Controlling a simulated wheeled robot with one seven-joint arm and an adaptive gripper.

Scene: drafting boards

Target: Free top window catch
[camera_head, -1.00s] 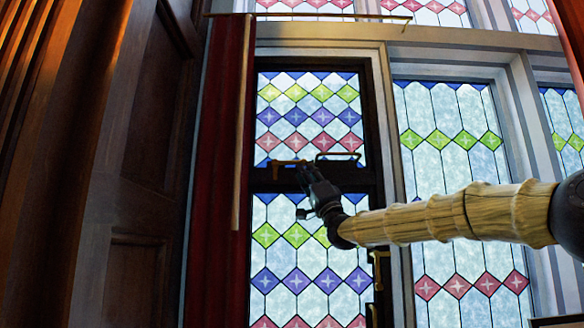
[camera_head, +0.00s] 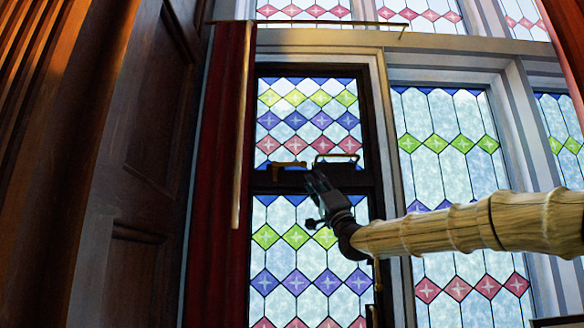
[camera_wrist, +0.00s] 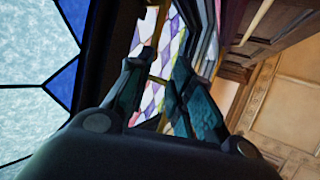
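The top window (camera_head: 310,118) is a small leaded pane in a dark frame above a dark crossbar. A brass catch (camera_head: 288,165) lies along its bottom edge, with a short part hanging down at its left end. A brass-edged dark bracket (camera_head: 336,159) sits just right of it. My gripper (camera_head: 317,178) is just below and between these two, pointing up. Whether it touches the catch cannot be told. In the wrist view the fingers (camera_wrist: 158,72) are apart, with a brass piece (camera_wrist: 158,62) showing beyond the gap.
A lower leaded window (camera_head: 300,282) is below the crossbar, with brass fittings at its right edge. A red curtain (camera_head: 215,190) and a long pale rod (camera_head: 242,130) hang at the left. A dark wood panel (camera_head: 140,170) stands further left.

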